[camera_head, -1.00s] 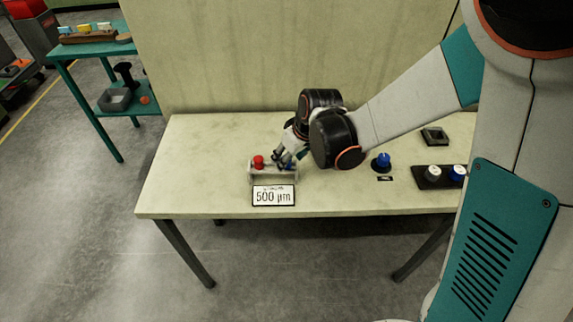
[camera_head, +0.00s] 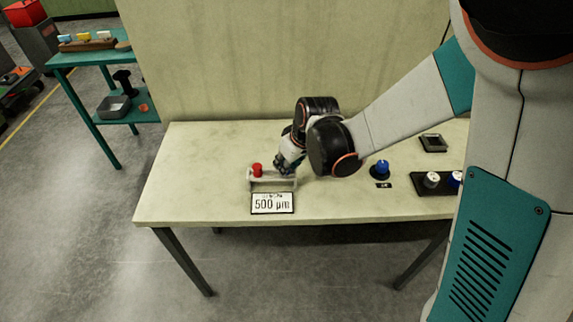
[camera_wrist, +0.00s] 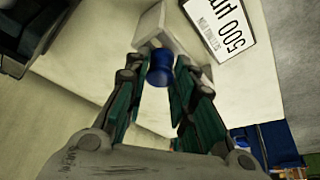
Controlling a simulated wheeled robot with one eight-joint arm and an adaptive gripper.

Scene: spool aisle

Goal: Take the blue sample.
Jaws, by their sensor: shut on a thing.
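The blue sample (camera_wrist: 160,68) shows in the wrist view as a short blue cylinder between my fingertips. My gripper (camera_wrist: 160,62) is shut on it, beside the pale end of the sample rack (camera_wrist: 152,32). In the head view my gripper (camera_head: 283,166) is at the right part of the rack (camera_head: 256,185), and its fingers hide the blue sample there. I cannot tell whether the sample is clear of the rack. A red sample (camera_head: 257,170) stands at the rack's left end.
A "500 µm" sign (camera_head: 272,204) stands in front of the rack. A blue knob (camera_head: 381,168) on a dark base is to the right, near a black tray (camera_head: 421,183) with knobs and a dark square dish (camera_head: 433,143). A teal shelf (camera_head: 90,58) is at far left.

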